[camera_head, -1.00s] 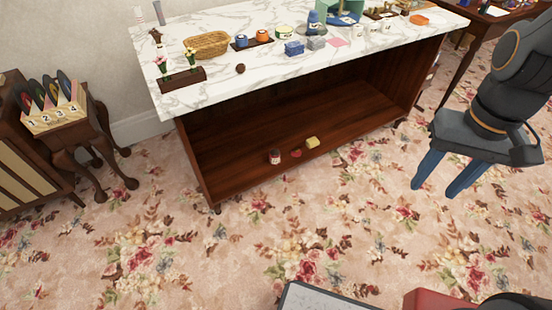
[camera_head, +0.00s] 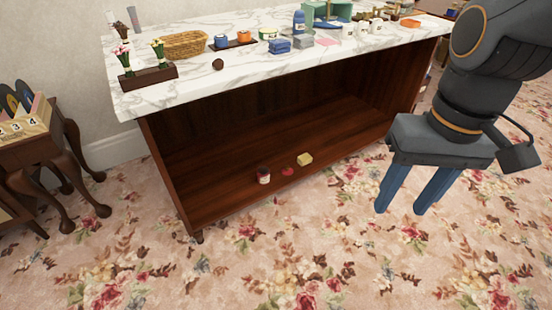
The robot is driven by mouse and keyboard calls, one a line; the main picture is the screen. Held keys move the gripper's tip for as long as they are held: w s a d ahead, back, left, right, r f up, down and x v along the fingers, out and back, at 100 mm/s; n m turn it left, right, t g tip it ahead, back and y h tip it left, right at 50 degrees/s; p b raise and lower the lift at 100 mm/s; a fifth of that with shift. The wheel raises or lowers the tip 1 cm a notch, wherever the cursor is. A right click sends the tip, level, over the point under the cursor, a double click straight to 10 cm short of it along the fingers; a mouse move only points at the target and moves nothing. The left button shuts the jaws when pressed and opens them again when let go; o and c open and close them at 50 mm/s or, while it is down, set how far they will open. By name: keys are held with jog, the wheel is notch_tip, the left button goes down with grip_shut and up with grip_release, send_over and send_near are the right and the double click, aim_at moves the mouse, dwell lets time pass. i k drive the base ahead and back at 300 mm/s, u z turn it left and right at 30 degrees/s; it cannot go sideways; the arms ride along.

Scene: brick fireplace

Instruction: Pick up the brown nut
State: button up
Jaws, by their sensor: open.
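The brown nut (camera_head: 218,64) is a small dark round thing on the white marble top of the counter (camera_head: 190,88), near its front edge at the left. It stands apart from the things around it. My gripper (camera_head: 400,212) is at the right with two blue fingers pointing down. It is open and empty, in front of the counter and well to the right of the nut. Nothing hides the nut.
A wicker basket (camera_head: 185,44) and a brown flower holder (camera_head: 148,77) stand near the nut. A blue box (camera_head: 279,46) is to its right. A jar (camera_head: 263,175) and a yellow block (camera_head: 305,159) lie on the lower shelf. The carpet in front is clear.

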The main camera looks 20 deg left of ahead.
aim_at(217, 64)
jog(key=z, duration=0.5)
jog(key=k, duration=0.6)
jog(key=z, duration=0.2)
jog(key=i, duration=1.15)
jog(key=u, duration=1.35)
jog(key=i, duration=0.85)
jog(key=u, duration=0.95)
